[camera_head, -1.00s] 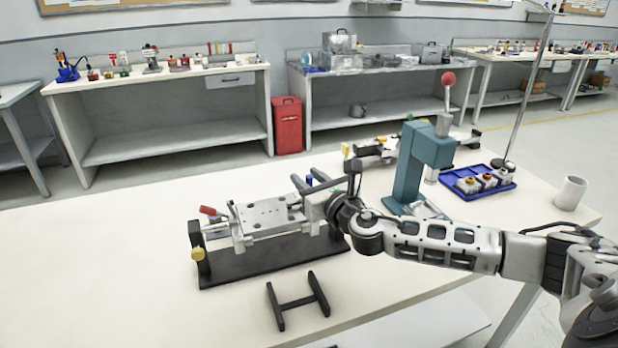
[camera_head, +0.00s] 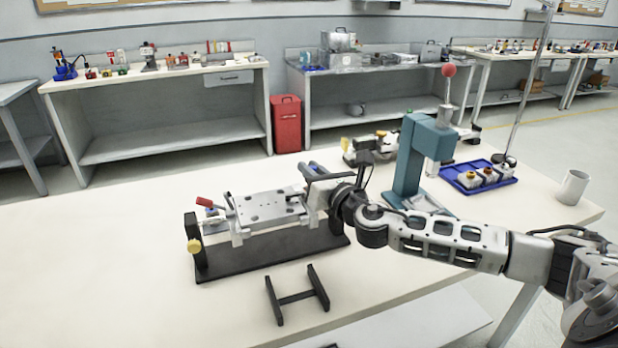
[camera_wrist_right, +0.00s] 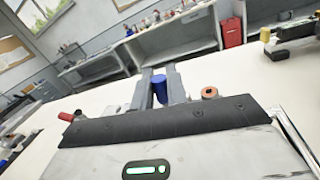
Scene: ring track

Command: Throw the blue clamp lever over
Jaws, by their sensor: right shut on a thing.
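The blue clamp lever (camera_head: 316,167) is at the right end of the metal fixture (camera_head: 270,207) on the near table. Only a small part of it shows in the head view, beside my right gripper (camera_head: 314,172). In the right wrist view the blue lever's handle (camera_wrist_right: 160,88) stands between the two grey fingers (camera_wrist_right: 160,85), which are shut on it. The lever's lower part and its pivot are hidden behind my gripper. A red lever (camera_head: 203,202) is at the fixture's left end. My left gripper is not in view.
A black H-shaped stand (camera_head: 297,296) lies in front of the fixture. A teal press (camera_head: 419,155), a blue tray (camera_head: 480,176) and a white cup (camera_head: 573,187) stand to the right. The table's left side is clear.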

